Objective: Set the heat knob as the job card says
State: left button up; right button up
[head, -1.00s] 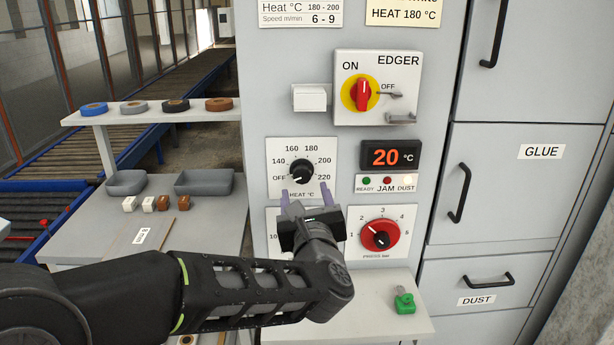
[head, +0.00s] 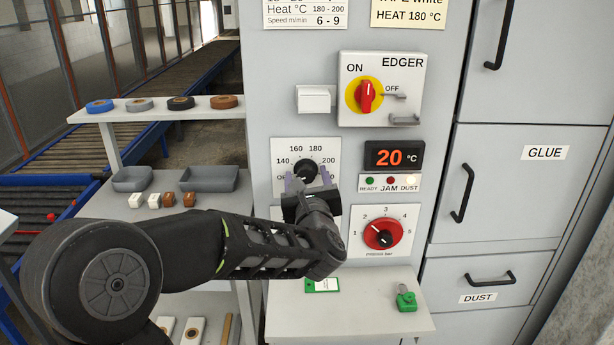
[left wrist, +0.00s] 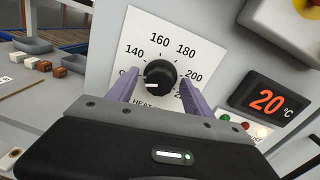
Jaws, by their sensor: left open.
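The black heat knob (head: 305,172) sits on a white dial plate marked from OFF through 140, 160, 180 and 200. It also shows in the left wrist view (left wrist: 160,74), with its white pointer line toward OFF. My left gripper (head: 308,180) is open, its purple fingers at the left and right of the knob; I cannot tell whether they touch it. The job card (head: 408,14) at the top reads HEAT 180 °C. The red display (head: 396,157) reads 20 °C; it shows in the left wrist view too (left wrist: 268,101). My right gripper is not in view.
The red pressure knob (head: 383,234) is right of my left wrist. The red EDGER switch (head: 367,96) is above. A ledge (head: 370,315) below holds a green tag (head: 322,285) and a green padlock (head: 406,300). Shelves with tape rolls and bins stand at left.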

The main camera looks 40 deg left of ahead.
pick_arm(q)
jog(key=shift+c, duration=0.3)
grip_shut()
dwell(0.3)
jog(key=shift+f, duration=0.1)
